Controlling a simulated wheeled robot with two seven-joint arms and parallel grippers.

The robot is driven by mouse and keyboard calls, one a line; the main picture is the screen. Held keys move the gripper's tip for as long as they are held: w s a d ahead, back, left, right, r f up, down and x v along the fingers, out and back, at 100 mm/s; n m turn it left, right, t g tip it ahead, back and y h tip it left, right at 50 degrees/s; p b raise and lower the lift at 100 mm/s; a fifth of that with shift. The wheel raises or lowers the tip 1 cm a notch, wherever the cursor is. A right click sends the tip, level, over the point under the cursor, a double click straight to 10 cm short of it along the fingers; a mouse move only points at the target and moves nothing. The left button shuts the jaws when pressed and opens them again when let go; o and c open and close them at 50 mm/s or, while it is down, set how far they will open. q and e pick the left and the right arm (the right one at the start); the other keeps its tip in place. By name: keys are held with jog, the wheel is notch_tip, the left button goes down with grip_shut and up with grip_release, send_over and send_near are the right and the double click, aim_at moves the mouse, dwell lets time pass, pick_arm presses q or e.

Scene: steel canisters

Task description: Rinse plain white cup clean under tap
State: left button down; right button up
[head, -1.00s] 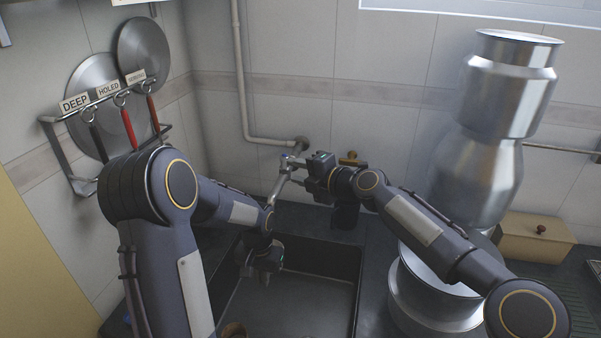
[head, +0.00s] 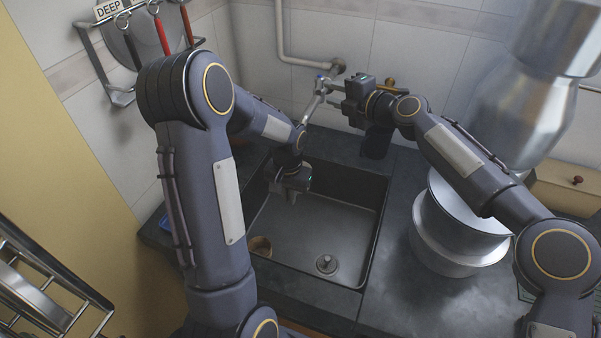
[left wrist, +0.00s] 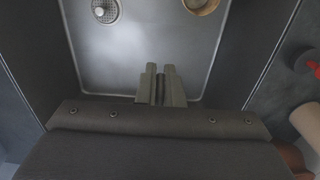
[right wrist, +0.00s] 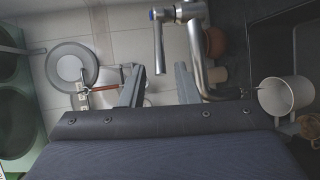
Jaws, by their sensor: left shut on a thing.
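The plain white cup (right wrist: 285,97) shows at the right edge of the right wrist view, its mouth visible; the head and left wrist views do not show it. My left gripper (left wrist: 161,72) points down into the sink, its fingers shut close together; it also shows in the head view (head: 292,190). Its grip on the cup is hidden. The steel tap (head: 311,105) comes off the back wall; its lever and spout show in the right wrist view (right wrist: 196,50). My right gripper (right wrist: 160,82) is open beside the tap, with clear space between its fingers.
The sink (head: 300,235) holds a small brown bowl (head: 260,246) and a drain (head: 326,263). Steel pots (head: 440,250) stand on the counter right of the sink. A rack with hanging tools (head: 120,95) is on the left wall. Small items crowd the counter's left side.

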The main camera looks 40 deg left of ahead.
jog(key=shift+w+d+m, duration=0.15)
jog(key=shift+d+m, duration=0.05)
jog(key=shift+m, duration=0.4)
jog(key=c, duration=0.5)
jog(key=shift+d+r+m, duration=0.1)
jog(key=shift+d+m, duration=0.2)
jog(key=shift+m, duration=0.5)
grip_shut()
jog(key=w+d+r+m+y, duration=0.1)
jog(key=d+m, duration=0.4)
jog(key=m, duration=1.1)
jog(key=w+d+m, duration=0.1)
jog(key=d+m, duration=0.4)
jog(key=m, duration=1.1)
jog(key=s+x, duration=0.2)
jog(key=x, duration=1)
jog(key=shift+s+a, duration=0.4)
jog(key=shift+s, duration=0.05)
